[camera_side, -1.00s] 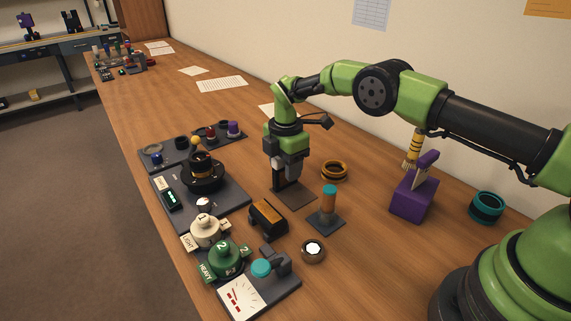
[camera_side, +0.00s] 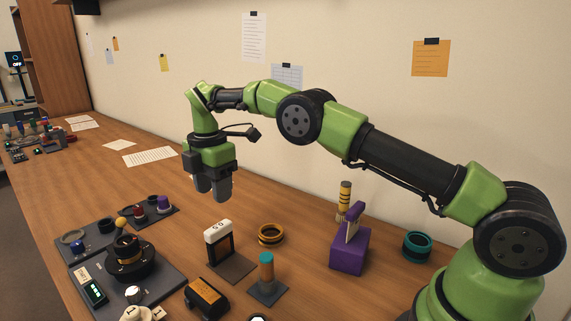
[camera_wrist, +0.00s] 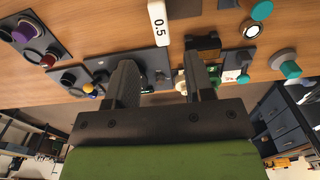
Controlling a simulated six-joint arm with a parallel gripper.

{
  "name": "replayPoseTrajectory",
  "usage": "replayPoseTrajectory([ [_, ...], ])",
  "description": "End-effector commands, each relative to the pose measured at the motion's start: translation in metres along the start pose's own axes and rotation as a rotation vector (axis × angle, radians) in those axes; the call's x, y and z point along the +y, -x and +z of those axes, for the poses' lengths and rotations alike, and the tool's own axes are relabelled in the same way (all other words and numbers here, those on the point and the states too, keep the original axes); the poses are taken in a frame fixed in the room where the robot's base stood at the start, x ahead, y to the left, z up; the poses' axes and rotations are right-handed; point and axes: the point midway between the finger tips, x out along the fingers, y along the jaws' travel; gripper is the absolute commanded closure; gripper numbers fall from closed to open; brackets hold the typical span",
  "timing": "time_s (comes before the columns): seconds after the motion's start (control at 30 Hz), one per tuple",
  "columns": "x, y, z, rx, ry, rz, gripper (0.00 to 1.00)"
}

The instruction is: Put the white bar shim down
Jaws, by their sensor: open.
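The white bar shim (camera_side: 217,230), marked 0.5, sits at the top of a dark upright stand (camera_side: 231,266) on the table. It also shows at the top of the wrist view (camera_wrist: 158,18), with its 0.5 label facing the camera. My gripper (camera_side: 211,190) is open and empty, above the shim and apart from it. In the wrist view its two fingers (camera_wrist: 162,78) are spread with nothing held between them. How the shim's lower part meets the stand is not clear.
A purple block (camera_side: 349,252) and a teal ring (camera_side: 417,247) are to the right. A dark tray (camera_side: 150,292) of parts lies front left.

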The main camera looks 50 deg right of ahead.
Motion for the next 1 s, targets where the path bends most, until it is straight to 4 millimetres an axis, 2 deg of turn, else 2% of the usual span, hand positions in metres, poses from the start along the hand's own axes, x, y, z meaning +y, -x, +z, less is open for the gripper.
replayPoseTrajectory([
  [0.07,0.0,0.003,0.0,0.001,-0.007,0.003,0.52],
  [0.17,-0.003,0.019,0.001,0.009,-0.06,0.023,0.52],
  [0.27,-0.011,0.052,0.002,0.029,-0.183,0.063,0.52],
  [0.37,-0.03,0.093,0.004,0.065,-0.359,0.115,0.52],
  [0.5,-0.07,0.142,0.005,0.139,-0.626,0.182,0.52],
  [0.6,-0.106,0.167,0.006,0.206,-0.82,0.222,0.52],
  [0.7,-0.146,0.183,0.007,0.283,-1.017,0.253,0.52],
  [0.83,-0.2,0.191,0.008,0.401,-1.273,0.278,0.52],
  [1.0,-0.261,0.178,0.007,0.562,-1.578,0.282,0.52],
])
